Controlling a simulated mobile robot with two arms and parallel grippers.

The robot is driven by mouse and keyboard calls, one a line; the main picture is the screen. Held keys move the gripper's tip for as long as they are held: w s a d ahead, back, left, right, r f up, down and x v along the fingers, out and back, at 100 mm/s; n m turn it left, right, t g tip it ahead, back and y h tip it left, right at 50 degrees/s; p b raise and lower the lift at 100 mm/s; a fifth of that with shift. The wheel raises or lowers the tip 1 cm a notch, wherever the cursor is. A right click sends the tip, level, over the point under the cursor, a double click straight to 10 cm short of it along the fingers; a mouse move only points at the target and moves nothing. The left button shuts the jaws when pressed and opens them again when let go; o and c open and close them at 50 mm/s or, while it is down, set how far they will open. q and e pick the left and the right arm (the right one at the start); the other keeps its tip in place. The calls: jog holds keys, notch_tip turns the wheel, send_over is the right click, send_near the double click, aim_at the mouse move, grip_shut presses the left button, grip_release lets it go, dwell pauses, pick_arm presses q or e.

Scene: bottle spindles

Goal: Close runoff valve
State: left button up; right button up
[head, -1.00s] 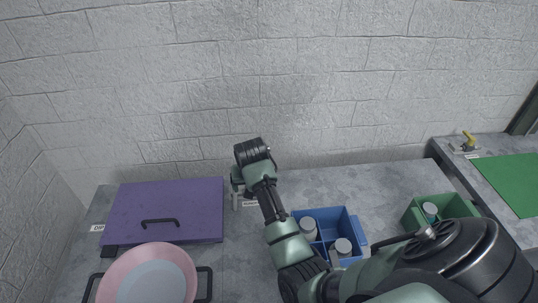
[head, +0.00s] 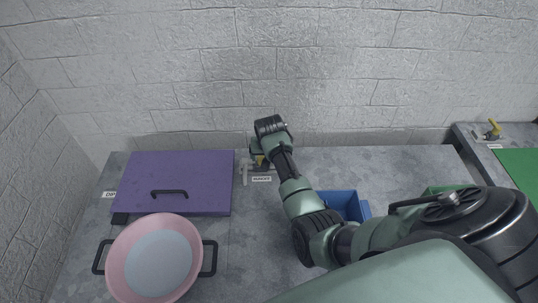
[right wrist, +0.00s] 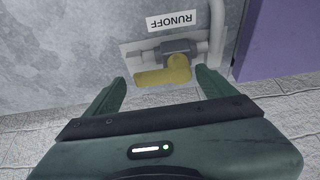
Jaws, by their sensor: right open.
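The runoff valve has a yellow handle (right wrist: 168,72) on a grey pipe (right wrist: 217,32), beside a white RUNOFF label (right wrist: 173,20) in the right wrist view. The handle lies roughly along the short cross pipe. My right gripper (right wrist: 162,80) is open, with the handle between or just beyond its two fingertips; I cannot tell if they touch it. In the head view my right gripper (head: 261,157) is at the valve by the wall, mostly covering it. The RUNOFF label (head: 261,179) shows just below. My left gripper is not in view.
A purple lid (head: 190,200) lies left of the valve, with a pink-rimmed pan (head: 203,255) in front. A blue bin (head: 364,209) and a green bin (head: 437,189) are partly behind my arm. Another yellow-handled valve (head: 492,131) stands far right. The wall is close behind.

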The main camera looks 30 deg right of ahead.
jog(key=c, duration=1.2)
jog(key=shift+c, duration=0.2)
